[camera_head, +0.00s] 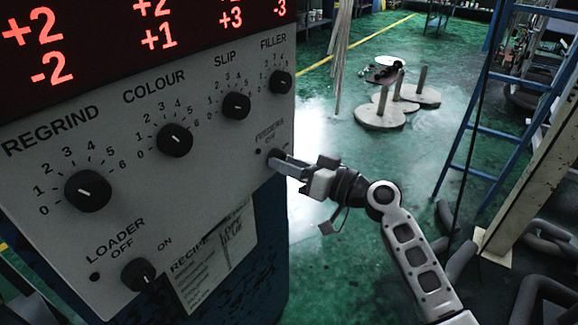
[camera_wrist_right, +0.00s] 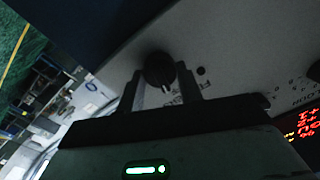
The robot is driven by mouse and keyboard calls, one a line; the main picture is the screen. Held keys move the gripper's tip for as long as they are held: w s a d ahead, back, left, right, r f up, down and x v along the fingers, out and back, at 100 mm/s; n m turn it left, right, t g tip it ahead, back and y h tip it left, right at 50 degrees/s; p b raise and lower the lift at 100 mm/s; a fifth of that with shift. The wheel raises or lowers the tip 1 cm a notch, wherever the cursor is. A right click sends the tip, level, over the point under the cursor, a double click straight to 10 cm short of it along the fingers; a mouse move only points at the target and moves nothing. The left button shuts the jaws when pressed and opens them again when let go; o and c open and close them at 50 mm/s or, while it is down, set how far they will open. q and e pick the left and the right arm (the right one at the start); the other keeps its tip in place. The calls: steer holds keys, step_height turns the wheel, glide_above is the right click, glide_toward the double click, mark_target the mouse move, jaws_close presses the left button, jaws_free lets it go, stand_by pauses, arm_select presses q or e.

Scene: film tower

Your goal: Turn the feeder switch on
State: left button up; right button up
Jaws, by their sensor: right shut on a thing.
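The feeder switch is a round black knob (camera_head: 273,156) at the lower right of the grey control panel (camera_head: 215,170). My right gripper (camera_head: 282,162) reaches it from the right, fingertips at the knob. In the right wrist view the knob (camera_wrist_right: 158,68) sits between the two fingers of my right gripper (camera_wrist_right: 165,88), which is shut on it. A short pale mark shows on the knob's lower edge there. A small dark lamp (camera_wrist_right: 201,70) sits beside it. My left gripper is not in view.
The panel also carries the regrind (camera_head: 88,191), colour (camera_head: 175,140), slip (camera_head: 236,106) and filler (camera_head: 280,82) knobs, and the loader switch (camera_head: 138,275) at lower left. A red number display (camera_head: 110,45) is above. A blue ladder (camera_head: 500,110) stands at right; green floor lies between.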

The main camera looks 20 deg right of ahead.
arm_select(q)
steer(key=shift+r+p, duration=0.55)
steer(key=shift+p, duration=0.65)
arm_select(e)
steer(key=m, duration=1.5)
steer(key=shift+m+t, duration=0.3)
steer(key=shift+m, duration=0.1)
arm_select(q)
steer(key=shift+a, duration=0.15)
arm_select(e)
steer(key=o, duration=1)
arm_select(q)
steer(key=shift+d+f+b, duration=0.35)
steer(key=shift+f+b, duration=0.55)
steer(key=shift+b, duration=1.2)
arm_select(e)
steer(key=shift+v, duration=8)
